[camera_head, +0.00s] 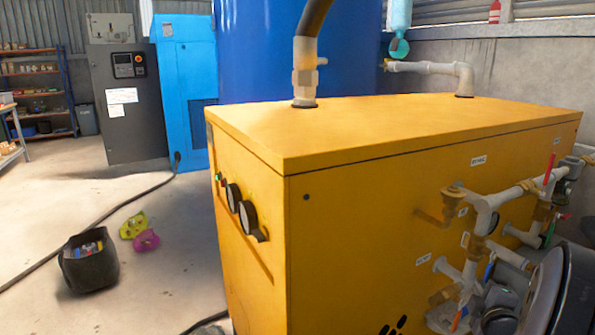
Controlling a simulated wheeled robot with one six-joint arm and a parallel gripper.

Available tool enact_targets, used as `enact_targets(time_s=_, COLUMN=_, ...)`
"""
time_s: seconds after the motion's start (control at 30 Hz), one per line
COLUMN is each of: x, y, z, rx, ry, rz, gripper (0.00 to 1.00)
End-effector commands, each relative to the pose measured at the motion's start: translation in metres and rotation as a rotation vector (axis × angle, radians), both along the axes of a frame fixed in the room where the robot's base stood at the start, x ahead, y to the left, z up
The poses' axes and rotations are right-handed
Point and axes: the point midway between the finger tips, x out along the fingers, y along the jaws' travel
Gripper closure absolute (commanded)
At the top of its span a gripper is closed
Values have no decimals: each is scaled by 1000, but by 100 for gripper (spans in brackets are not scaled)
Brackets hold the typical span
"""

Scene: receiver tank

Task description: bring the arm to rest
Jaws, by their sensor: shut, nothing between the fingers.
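My gripper is not in view. A large round grey and black part (562,292) at the lower right edge may be a link of my arm, but I cannot be sure. It stands in front of the right side of the yellow machine (390,225) and hides part of the lower pipework.
Grey pipes with brass valves (480,205) and red-handled levers stick out from the yellow machine's right side. A blue tank (298,60) stands behind. A black bin (88,262) and a cable lie on the floor at left.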

Motion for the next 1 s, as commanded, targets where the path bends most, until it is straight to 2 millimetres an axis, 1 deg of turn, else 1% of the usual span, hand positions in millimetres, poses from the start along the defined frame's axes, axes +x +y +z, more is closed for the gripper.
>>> enact_targets(time_s=0.03, x=-1, y=2, z=5, rx=4, ry=2, rz=0, gripper=100)
enact_targets(time_s=0.2, x=-3, y=6, z=10, rx=16, ry=7, rz=0, gripper=100)
enact_targets(time_s=1.0, x=-7, y=17, z=22, rx=212, ry=89, rz=-1, gripper=100)
